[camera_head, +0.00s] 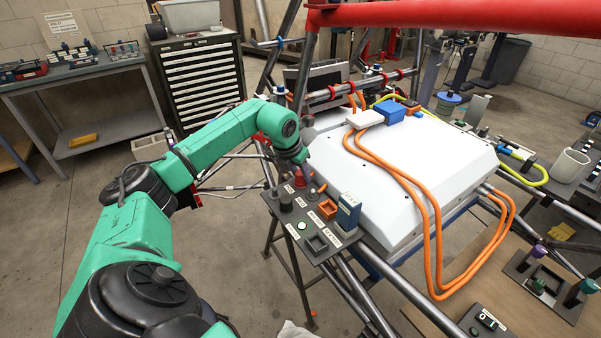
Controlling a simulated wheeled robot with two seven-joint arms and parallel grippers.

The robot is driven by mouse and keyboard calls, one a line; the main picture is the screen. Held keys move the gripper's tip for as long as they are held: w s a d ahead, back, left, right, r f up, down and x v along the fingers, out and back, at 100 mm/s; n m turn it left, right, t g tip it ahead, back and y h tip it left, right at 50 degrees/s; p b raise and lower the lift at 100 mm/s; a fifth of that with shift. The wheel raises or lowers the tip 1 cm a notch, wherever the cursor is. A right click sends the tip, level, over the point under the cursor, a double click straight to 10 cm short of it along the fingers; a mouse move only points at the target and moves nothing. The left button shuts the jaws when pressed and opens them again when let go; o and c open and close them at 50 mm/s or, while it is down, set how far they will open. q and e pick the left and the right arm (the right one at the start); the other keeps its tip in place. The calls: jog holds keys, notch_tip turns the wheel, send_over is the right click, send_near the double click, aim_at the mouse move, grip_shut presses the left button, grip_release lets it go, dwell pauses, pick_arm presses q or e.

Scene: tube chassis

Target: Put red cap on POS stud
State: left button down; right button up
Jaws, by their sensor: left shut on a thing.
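My left gripper (301,166) is above the back part of a small dark panel (285,218). It is small in the head view and shut on a red cap (300,179), which shows just below its fingertips. The cap is upright and close over the panel; I cannot tell whether it touches anything beneath. The labels on the panel are too small to read, so I cannot pick out the POS stud. My right gripper is not in view.
A large white case (415,165) with orange cables (428,230) stands to the right. A red tube (450,14) crosses above.

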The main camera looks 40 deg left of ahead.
aim_at(300, 173)
pick_arm(q)
jog(key=shift+f, duration=0.1)
jog(key=c, duration=0.8)
grip_release()
jog(key=p+v, duration=0.2)
jog(key=v, duration=0.3)
jog(key=shift+s+r+p, duration=0.1)
jog(key=shift+r+p, duration=0.2)
jog(key=shift+r, duration=0.05)
jog(key=p+v, duration=0.1)
jog(key=v, duration=0.4)
jog(key=shift+s+d+r, duration=0.1)
jog(key=shift+r, duration=0.05)
